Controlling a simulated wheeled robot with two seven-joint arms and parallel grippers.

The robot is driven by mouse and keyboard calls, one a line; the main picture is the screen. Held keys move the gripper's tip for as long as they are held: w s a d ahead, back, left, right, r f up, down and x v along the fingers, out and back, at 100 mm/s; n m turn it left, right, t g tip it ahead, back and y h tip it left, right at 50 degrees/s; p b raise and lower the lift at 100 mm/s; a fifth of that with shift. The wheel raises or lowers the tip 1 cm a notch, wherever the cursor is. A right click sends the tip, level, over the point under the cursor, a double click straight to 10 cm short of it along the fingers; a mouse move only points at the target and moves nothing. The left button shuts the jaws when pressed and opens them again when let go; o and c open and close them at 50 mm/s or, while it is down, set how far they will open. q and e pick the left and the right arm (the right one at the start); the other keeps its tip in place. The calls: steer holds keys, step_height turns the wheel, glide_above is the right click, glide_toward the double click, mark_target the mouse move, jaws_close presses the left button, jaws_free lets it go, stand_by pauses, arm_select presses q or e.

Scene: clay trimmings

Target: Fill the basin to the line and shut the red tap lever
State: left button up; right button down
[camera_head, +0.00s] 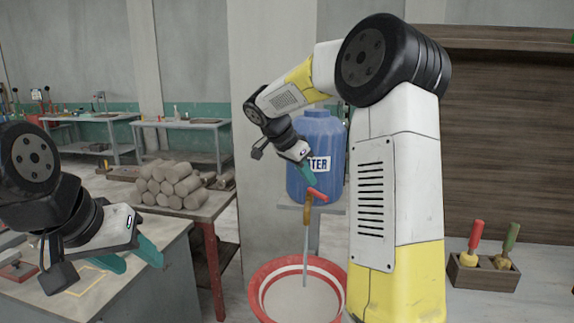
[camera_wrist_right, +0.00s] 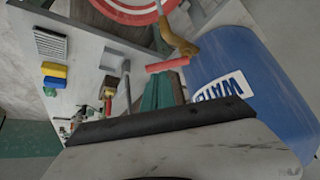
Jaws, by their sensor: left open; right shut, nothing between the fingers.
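The blue water jug (camera_head: 318,140) stands on a small shelf, with a brass tap (camera_head: 307,217) and a red lever (camera_head: 318,194) at its front. A thin grey-blue stream (camera_head: 306,250) runs from the tap down into the basin (camera_head: 262,275), which is red and white with a red ring inside. The basin holds something pale; its level against the ring is unclear. My right gripper (camera_head: 308,177) is shut and empty, its teal fingertips close by the lever. In the right wrist view the lever (camera_wrist_right: 168,65) lies just beyond the fingers; contact is unclear. My left gripper (camera_head: 137,259) is open and empty at lower left.
A grey-topped table (camera_head: 150,290) lies under my left gripper. Clay logs (camera_head: 170,186) are stacked on a table behind. A wooden block with red- and green-handled tools (camera_head: 486,272) is at right. My right arm crosses the view beside the jug.

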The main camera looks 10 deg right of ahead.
mark_target(321, 195)
steer(key=x, duration=0.5)
steer(key=shift+d+n+t, duration=0.3)
steer(key=shift+n+t, duration=0.1)
steer(key=shift+n, duration=0.3)
steer(key=shift+d+r+n+t+y, duration=0.1)
steer(key=shift+d+n+t+y, duration=0.35)
steer(key=shift+n, duration=0.35)
steer(key=shift+w+d+n+t+y, duration=0.3)
steer(key=shift+w+d+n+t, duration=0.1)
steer(key=shift+d+n, duration=0.35)
steer(key=shift+w+d+n+t+y, duration=0.25)
steer(key=shift+w+d+n, duration=0.15)
steer(key=shift+d+n, duration=0.35)
steer(key=shift+w+a, duration=0.1)
